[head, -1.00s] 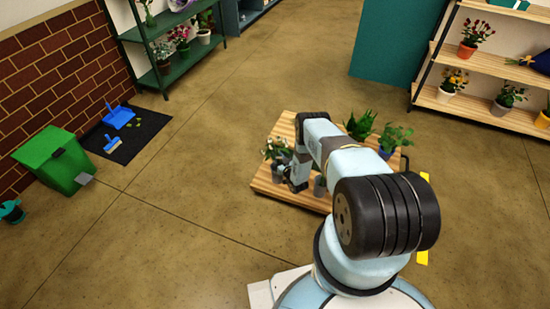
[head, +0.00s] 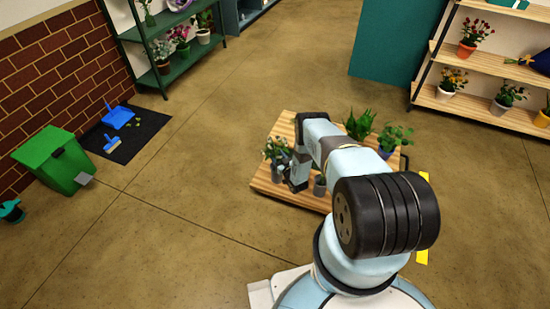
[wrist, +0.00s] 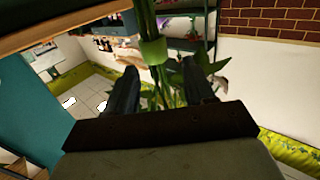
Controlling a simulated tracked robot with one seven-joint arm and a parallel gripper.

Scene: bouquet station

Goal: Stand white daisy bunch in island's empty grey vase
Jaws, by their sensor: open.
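The white daisy bunch (head: 275,149) is upright at the left side of the wooden island (head: 266,187). A grey vase (head: 278,173) shows directly below its blooms, and the stems appear to go down into it, though my gripper partly hides this. My gripper (head: 289,177) is just right of the bunch. In the wrist view, my gripper's two fingers (wrist: 159,70) are apart, with green stems and a light green wrap (wrist: 153,50) between and just beyond them. A second grey vase (head: 320,186) stands to the right, partly behind my arm.
A spiky green plant (head: 359,123) and a leafy plant in a blue pot (head: 388,145) stand at the island's back right. A green bin (head: 50,160) and a dark mat (head: 140,140) are at left. Plant shelves line the back. The floor between is clear.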

